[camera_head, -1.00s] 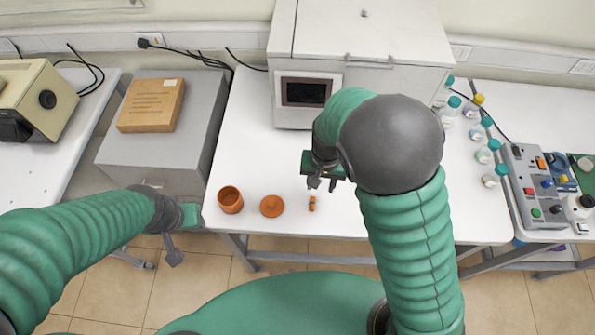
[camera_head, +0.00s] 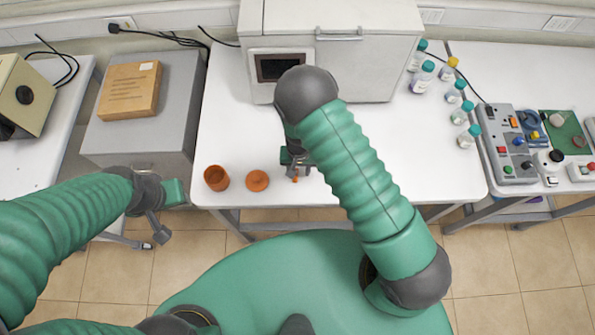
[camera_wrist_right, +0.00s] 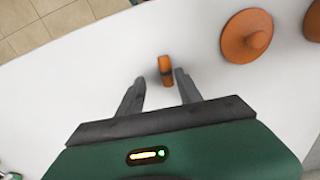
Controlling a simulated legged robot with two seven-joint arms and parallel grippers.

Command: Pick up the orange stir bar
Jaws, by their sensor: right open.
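The orange stir bar (camera_wrist_right: 165,70) has a dark band around its middle and lies on the white table. In the right wrist view it sits between and slightly beyond the fingertips of my open right gripper (camera_wrist_right: 159,76), with no clear contact. In the head view, my right gripper (camera_head: 298,174) is low over the table's front part. There, only a small piece of the stir bar (camera_head: 295,179) shows by the fingertips. My left gripper (camera_head: 160,230) hangs left of the table, away from the stir bar; its opening is unclear.
An orange cup (camera_head: 216,178) and a round orange lid (camera_head: 257,180) with a knob are left of the right gripper. A white machine (camera_head: 380,60) stands behind. Several bottles (camera_head: 421,77) stand at the right. The table's front edge is close to the stir bar.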

